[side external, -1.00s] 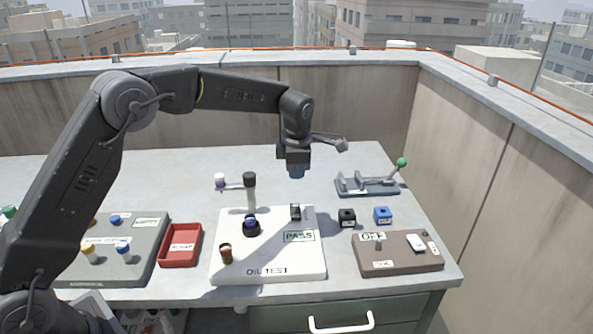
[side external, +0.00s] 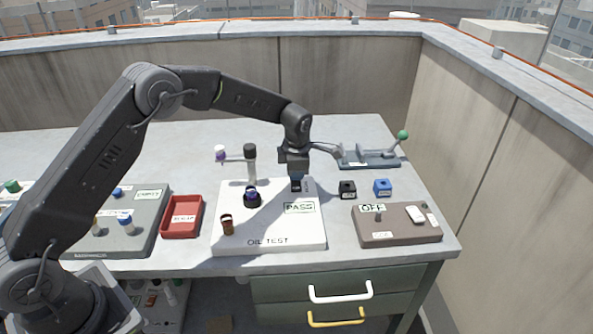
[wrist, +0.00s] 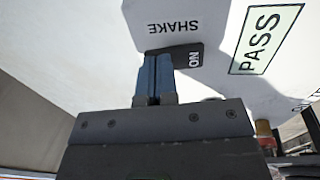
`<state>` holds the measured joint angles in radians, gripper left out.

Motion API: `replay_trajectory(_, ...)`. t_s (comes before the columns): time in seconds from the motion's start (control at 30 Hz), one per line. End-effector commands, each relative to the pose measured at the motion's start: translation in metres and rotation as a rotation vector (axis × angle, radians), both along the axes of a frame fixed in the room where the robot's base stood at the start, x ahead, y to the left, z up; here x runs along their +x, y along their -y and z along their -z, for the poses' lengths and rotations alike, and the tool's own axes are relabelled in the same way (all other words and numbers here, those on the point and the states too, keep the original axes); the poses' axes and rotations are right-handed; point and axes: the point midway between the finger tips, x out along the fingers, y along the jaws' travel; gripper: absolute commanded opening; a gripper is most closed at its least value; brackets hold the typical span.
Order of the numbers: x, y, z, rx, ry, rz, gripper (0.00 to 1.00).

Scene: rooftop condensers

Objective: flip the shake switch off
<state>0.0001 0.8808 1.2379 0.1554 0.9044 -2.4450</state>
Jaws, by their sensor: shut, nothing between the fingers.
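The shake switch (wrist: 189,56) is a dark rocker with a visible "ON" marking, beside the printed word SHAKE on the white oil test board (side external: 270,236). My gripper (wrist: 154,62) is shut and empty, its blue fingertips together over the switch's edge in the wrist view. They hide part of the switch; whether they touch it I cannot tell. In the side external view my gripper (side external: 297,186) points down at the back right of the board, over the switch, just behind the green-framed PASS label (side external: 300,208).
A stand with a side arm (side external: 250,165), a dark-ringed holder (side external: 252,199) and a brown vial (side external: 227,225) stand left of my gripper. A red tray (side external: 182,232) is left.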

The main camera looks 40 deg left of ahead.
Motion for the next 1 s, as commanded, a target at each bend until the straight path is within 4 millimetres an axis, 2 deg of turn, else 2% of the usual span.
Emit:
replay_trajectory(0.2,0.003,-0.004,0.008,-0.056,-0.061,-0.007,0.0)
replay_trajectory(1.0,-0.011,0.01,0.005,-0.055,-0.069,-0.002,0.0)
